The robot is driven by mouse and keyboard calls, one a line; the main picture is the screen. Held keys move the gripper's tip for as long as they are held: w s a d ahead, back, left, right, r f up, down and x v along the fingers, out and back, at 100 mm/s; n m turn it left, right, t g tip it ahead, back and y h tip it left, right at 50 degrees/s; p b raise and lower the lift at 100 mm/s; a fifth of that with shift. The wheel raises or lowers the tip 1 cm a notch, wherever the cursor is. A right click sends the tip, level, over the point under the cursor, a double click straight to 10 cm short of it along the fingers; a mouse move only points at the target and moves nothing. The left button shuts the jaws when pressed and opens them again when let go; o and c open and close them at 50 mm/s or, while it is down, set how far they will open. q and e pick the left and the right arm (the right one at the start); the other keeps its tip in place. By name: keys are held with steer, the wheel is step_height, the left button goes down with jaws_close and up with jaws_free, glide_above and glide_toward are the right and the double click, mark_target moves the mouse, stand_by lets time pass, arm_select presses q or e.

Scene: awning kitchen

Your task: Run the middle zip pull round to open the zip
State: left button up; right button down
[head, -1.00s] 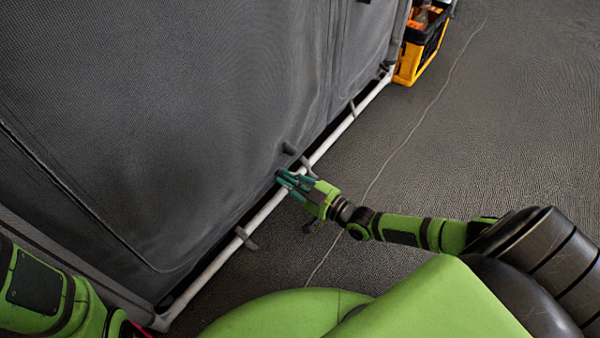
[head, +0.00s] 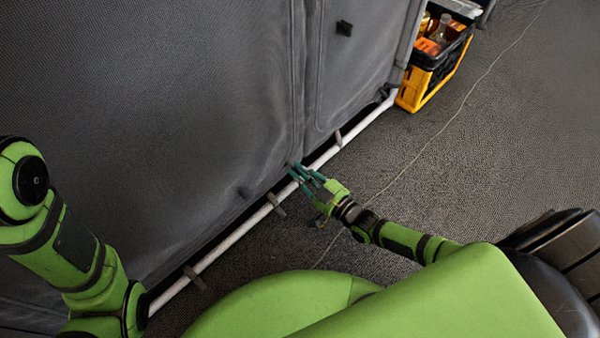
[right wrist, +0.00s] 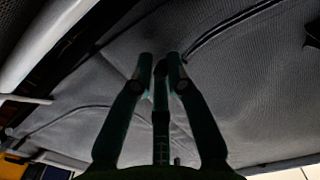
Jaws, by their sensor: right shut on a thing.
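The grey fabric wall (head: 190,90) fills the left of the head view, with a vertical seam (head: 304,80) running down towards its bottom edge. My right gripper (head: 297,172) is at the foot of that seam, close above the white pole. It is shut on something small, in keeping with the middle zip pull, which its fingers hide. In the right wrist view the fingertips (right wrist: 160,68) are close together against the fabric, and a dark zip line (right wrist: 228,28) curves away to the upper right. My left arm shows at the left, but its gripper is out of view.
The white pole (head: 236,233) runs along the wall's bottom edge, with short grey straps (head: 277,205) across it. A yellow and black crate (head: 412,88) with bottles stands at the pole's far end.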

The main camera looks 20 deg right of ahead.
steer(key=shift+w+d+r, duration=0.1)
steer(key=shift+w+d, duration=0.2)
steer(key=shift+d, duration=0.2)
steer(key=shift+w+d, duration=0.25)
steer(key=shift+d, duration=0.25)
steer(key=c, duration=1.3)
jaws_free()
steer(key=shift+c, duration=0.2)
steer(key=shift+s, duration=0.25)
steer(key=v, duration=1.1)
steer(key=shift+s+d, duration=0.2)
steer(key=shift+s, duration=0.05)
